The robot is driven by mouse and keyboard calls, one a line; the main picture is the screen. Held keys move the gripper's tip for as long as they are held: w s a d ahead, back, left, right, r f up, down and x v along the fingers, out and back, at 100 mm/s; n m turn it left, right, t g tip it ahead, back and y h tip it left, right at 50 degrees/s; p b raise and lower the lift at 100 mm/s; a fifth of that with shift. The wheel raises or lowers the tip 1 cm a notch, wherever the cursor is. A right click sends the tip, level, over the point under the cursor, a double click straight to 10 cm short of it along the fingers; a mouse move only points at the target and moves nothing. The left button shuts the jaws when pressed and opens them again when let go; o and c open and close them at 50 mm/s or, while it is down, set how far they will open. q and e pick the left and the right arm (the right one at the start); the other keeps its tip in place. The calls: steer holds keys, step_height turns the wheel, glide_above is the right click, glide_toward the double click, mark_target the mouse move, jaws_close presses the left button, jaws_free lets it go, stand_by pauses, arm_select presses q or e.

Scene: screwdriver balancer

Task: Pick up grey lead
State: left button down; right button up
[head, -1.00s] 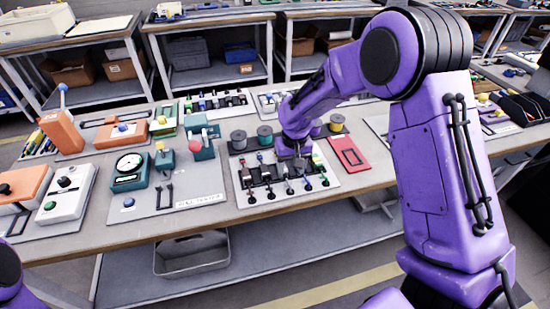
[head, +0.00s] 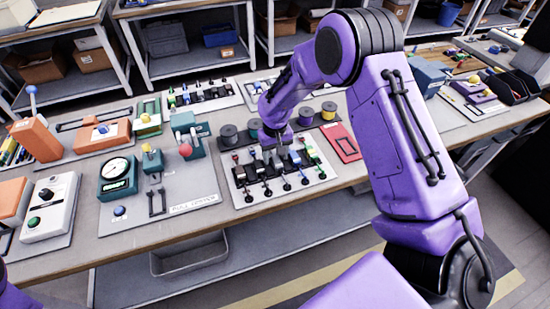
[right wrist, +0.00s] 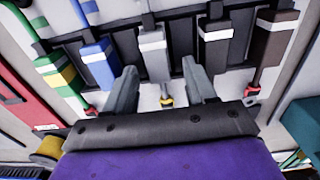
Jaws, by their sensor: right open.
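The grey lead (right wrist: 153,42) shows in the right wrist view as a grey body with a white band, upright in the black rack, between a blue lead (right wrist: 98,62) and a black lead (right wrist: 216,42). My right gripper (right wrist: 160,68) is open. Its two fingers straddle the line of the grey lead, and the fingertips reach about its lower body with nothing gripped. In the head view my right gripper (head: 281,154) is over the lead rack board (head: 243,196) and partly hides the leads behind it. My left gripper is not in view.
A green-and-yellow lead (right wrist: 55,72) and a brown lead (right wrist: 272,40) flank the row closely. Dark spools (head: 229,136) stand behind the rack. A red frame (head: 343,142) lies to its right. The pull tester (head: 117,175) stands to the left.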

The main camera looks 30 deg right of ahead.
steer(key=shift+s, duration=0.15)
steer(key=shift+c, duration=0.9)
jaws_close()
